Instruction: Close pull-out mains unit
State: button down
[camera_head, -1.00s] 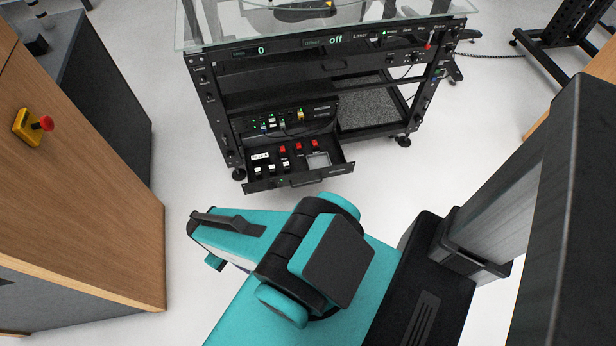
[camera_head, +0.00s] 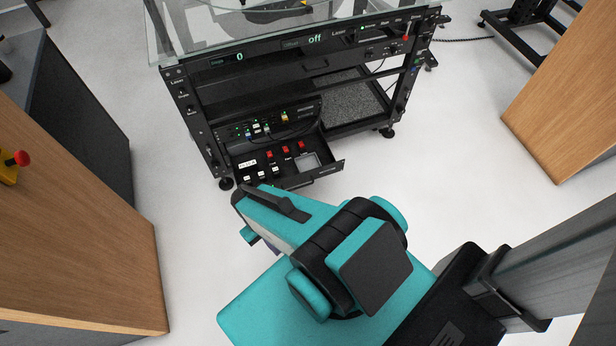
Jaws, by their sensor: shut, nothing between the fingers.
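The pull-out mains unit (camera_head: 266,164) is a black drawer low in the left half of the black rack. It stands pulled out, showing red and white switches and sockets on its upper face. Its black front panel (camera_head: 326,173) shows at the right. My teal arm covers or comes close in picture to the panel's left part. My arm's teal link points up and left toward the drawer. My gripper's fingers do not show, so I cannot see whether they touch the drawer.
The rack (camera_head: 196,120) has a glass top (camera_head: 165,35) and an open lower shelf (camera_head: 345,95) right of the drawer. A wooden cabinet (camera_head: 75,225) stands at left, with a red button (camera_head: 20,158). Another wooden piece (camera_head: 570,100) stands at right. White floor lies between.

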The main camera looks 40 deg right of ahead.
aim_at(298, 167)
jog(key=z, duration=0.85)
jog(key=k, duration=0.95)
jog(key=i, duration=0.7)
jog(key=z, duration=0.05)
